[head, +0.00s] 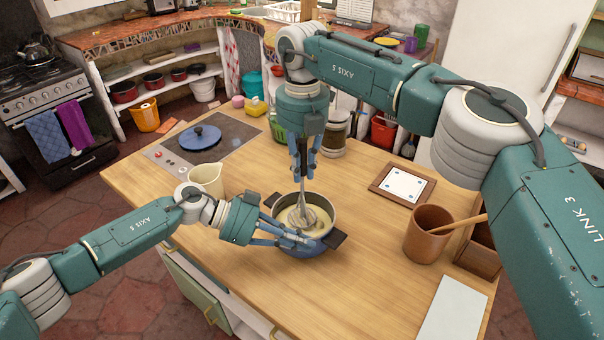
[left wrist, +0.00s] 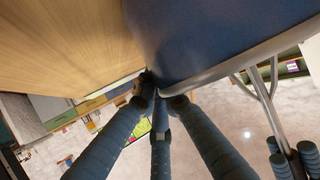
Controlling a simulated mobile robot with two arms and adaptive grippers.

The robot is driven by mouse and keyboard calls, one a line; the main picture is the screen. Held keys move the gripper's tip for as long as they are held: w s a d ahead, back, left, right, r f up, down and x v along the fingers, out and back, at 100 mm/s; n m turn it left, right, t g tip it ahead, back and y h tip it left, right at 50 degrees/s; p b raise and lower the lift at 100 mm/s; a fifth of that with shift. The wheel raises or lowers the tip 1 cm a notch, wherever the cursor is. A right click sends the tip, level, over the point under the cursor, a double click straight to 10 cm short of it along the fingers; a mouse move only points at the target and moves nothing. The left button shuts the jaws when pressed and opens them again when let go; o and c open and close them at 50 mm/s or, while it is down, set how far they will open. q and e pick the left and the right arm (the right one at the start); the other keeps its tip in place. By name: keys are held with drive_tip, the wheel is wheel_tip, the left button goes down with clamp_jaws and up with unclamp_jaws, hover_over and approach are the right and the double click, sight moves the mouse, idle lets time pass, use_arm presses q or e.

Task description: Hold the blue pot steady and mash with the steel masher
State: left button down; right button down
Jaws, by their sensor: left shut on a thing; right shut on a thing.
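The blue pot (head: 318,247) stands on the wooden counter in the head view, with pale yellow mash inside and dark side handles. My left gripper (head: 297,238) is shut on the pot's rim at its near left side. In the left wrist view the pot's blue wall (left wrist: 205,40) fills the top, with the fingers meeting at its rim. The steel masher (head: 300,200) stands upright, its head down in the mash. My right gripper (head: 303,158) comes from above and is shut on the masher's handle, most of which its fingers hide.
A cream jug (head: 207,180) stands left of the pot. A blue lid (head: 200,137) lies on the hob behind it. A brown crock (head: 428,234) with a wooden spoon, a framed tile (head: 402,186) and a pale board (head: 453,308) are to the right. The counter in front of the pot is clear.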

use_arm(q)
drive_tip(key=shift+s+f, duration=0.2)
drive_tip(key=shift+f, duration=0.2)
use_arm(e)
drive_tip(key=shift+s+a, duration=0.2)
drive_tip(key=shift+s, duration=0.9)
drive_tip(key=shift+f, duration=2.3)
drive_tip(key=shift+r, duration=2.3)
drive_tip(key=shift+w+d, duration=0.1)
